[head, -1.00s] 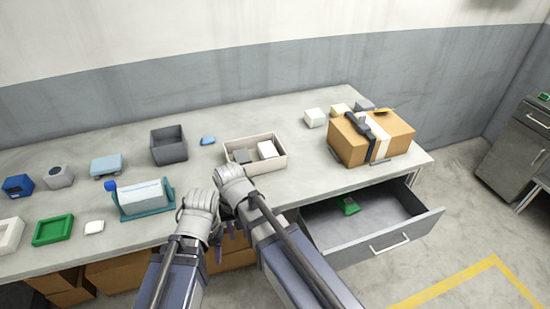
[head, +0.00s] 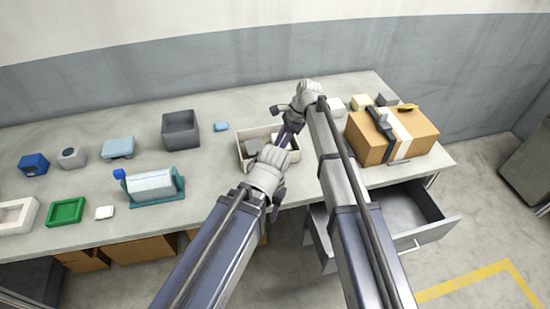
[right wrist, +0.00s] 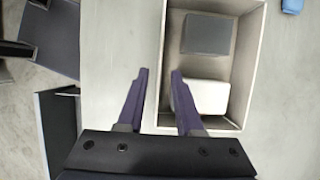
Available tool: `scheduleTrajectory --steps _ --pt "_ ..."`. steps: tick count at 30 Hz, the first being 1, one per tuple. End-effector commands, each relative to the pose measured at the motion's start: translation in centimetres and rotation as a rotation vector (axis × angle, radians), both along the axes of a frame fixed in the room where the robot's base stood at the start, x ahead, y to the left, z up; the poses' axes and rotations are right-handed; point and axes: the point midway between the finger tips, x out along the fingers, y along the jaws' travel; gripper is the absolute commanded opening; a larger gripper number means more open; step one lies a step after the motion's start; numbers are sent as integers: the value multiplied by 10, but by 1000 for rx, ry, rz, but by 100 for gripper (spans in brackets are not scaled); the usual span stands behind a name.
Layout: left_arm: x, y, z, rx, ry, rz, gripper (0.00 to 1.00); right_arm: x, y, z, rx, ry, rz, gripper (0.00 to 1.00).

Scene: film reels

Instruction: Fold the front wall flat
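The cream open box (head: 243,143) stands near the table's front edge, and its raised front wall also shows in the right wrist view (right wrist: 163,60). A grey block (right wrist: 207,34) and a white block (right wrist: 208,96) lie inside. My right gripper (head: 284,138) is above the box's right part, fingers pointing down. In the right wrist view its fingers (right wrist: 160,72) are apart, with the front wall appearing between them; contact is unclear. My left gripper (head: 272,178) is just in front of the box and hides part of the front wall. Its fingers are too obscured to judge.
A taped cardboard box (head: 390,133) stands right, above an open drawer (head: 410,205). A grey bin (head: 181,129) and small blue piece (head: 221,126) are left and behind. A teal holder (head: 152,186) and several small items stand farther left.

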Motion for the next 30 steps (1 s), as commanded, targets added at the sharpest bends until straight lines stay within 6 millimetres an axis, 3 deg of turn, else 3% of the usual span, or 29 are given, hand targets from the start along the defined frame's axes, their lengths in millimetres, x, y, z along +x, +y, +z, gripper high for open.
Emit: scheduleTrajectory --steps 16,28,30 --pt "0 0 -63 0 0 0 50 -8 23 -63 -1 0 2 35" --pt "0 0 -68 0 0 0 50 -9 27 -68 -1 -1 2 35" --pt "0 0 -68 0 0 0 50 -9 27 -68 -1 -1 2 28"
